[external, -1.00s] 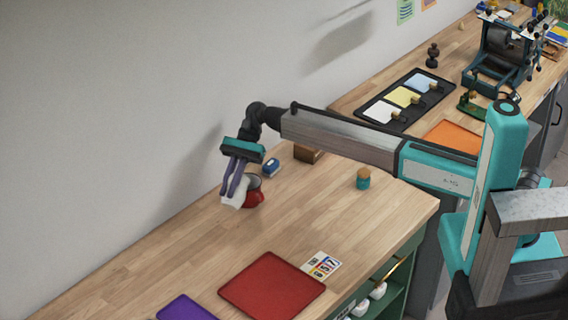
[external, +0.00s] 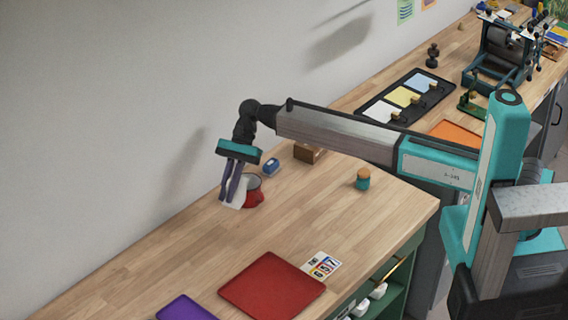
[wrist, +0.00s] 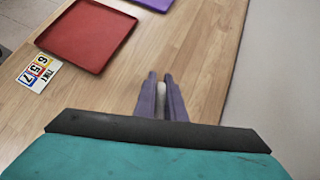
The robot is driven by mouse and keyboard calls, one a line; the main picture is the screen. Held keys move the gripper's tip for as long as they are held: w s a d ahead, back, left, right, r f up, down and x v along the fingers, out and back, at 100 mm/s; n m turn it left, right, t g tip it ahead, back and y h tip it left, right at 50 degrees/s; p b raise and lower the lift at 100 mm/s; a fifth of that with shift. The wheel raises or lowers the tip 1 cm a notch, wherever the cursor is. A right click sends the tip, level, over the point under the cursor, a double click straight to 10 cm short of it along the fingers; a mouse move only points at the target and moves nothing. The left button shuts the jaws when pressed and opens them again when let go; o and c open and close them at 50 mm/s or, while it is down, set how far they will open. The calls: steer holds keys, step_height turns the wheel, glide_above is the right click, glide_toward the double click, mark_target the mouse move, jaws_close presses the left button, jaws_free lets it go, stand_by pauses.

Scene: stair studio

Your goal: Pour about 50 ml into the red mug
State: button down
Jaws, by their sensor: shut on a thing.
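The red mug (external: 255,190) stands on the wooden bench near the wall, its opening facing up. My gripper (external: 229,198) is just left of the mug, its purple fingers pointing down and shut on a white vessel (external: 238,203). The vessel is partly hidden by the fingers and overlaps the mug's left side in the external view. I cannot tell whether they touch, nor see any liquid. In the wrist view, only a narrow white strip of the vessel (wrist: 160,101) shows between the fingers of my gripper (wrist: 160,76). The mug is out of that view.
A blue item (external: 271,166) and a brown box (external: 309,153) are behind the mug. A teal jar with an orange lid (external: 363,179) stands to the right. A red tray (external: 272,287), purple tray (external: 187,308) and number card (external: 321,265) lie nearer. The bench between is clear.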

steer(key=shift+s+f, duration=0.1)
steer(key=shift+s+a+f+t+h+p, duration=0.3)
steer(key=shift+f+t, duration=0.25)
steer(key=shift+f, duration=0.25)
steer(key=shift+s+a+f+t+h+p, duration=0.1)
steer(key=shift+s+f+t+h+p, duration=0.15)
steer(key=shift+s+f+t, duration=0.4)
steer(key=shift+s+a+f+t+h+p, duration=0.15)
steer(key=shift+a+f+t+h+p, duration=0.2)
steer(key=shift+f, duration=0.55)
steer(key=shift+s+a+f+t+h+p, duration=0.3)
steer(key=shift+s+f+t, duration=0.3)
steer(key=shift+t, duration=0.25)
steer(key=shift+s+a+f+t+h+p, duration=0.1)
steer(key=shift+s+f+t+h+p, duration=0.1)
steer(key=shift+s+f+t+h, duration=0.4)
steer(key=shift+s+a+f+t, duration=0.1)
steer(key=shift+s+f+t, duration=0.05)
steer(key=shift+f+t, duration=0.35)
steer(key=shift+s+a+f+t, duration=0.1)
steer(key=shift+f+t, duration=0.15)
steer(key=shift+t, duration=0.35)
steer(key=shift+d, duration=0.1)
